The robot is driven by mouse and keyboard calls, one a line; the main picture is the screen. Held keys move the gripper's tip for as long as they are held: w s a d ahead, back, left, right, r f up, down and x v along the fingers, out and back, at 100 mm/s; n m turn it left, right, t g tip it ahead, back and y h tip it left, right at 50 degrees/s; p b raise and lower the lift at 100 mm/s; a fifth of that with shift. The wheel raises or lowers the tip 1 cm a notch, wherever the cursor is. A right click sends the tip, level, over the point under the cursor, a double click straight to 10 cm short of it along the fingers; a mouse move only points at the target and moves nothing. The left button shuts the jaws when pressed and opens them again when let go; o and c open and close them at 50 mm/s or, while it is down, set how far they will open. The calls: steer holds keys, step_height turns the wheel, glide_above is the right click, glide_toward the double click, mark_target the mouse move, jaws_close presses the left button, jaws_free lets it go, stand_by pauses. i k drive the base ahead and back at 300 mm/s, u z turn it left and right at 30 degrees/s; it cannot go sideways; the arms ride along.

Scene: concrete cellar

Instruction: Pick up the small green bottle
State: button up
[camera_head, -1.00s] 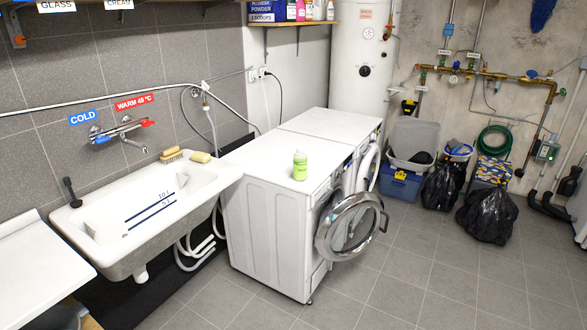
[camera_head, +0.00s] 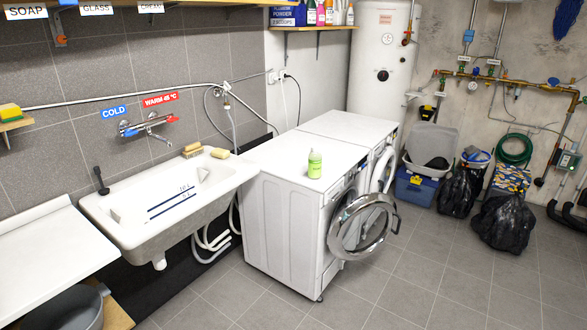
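The small green bottle (camera_head: 315,164) stands upright on the white top of the front washing machine (camera_head: 290,168), near its right edge. It has a pale cap and a light label. Nothing touches it and nothing hides it. My gripper and arm do not show in the head view.
The machine's round door (camera_head: 364,226) hangs open into the aisle. A white sink (camera_head: 170,205) stands left of the machine, with a brush and sponge (camera_head: 220,153) on its rim. Black bags (camera_head: 503,220) lie at the right. The tiled floor (camera_head: 420,275) in front is clear.

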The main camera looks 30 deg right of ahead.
mark_target(314, 159)
steer(key=z, duration=1.3)
steer(key=k, duration=0.1)
steer(key=u, duration=2.75)
steer(key=k, duration=0.3)
steer(key=u, duration=2.35)
steer(key=k, duration=1.05)
steer(key=z, duration=0.05)
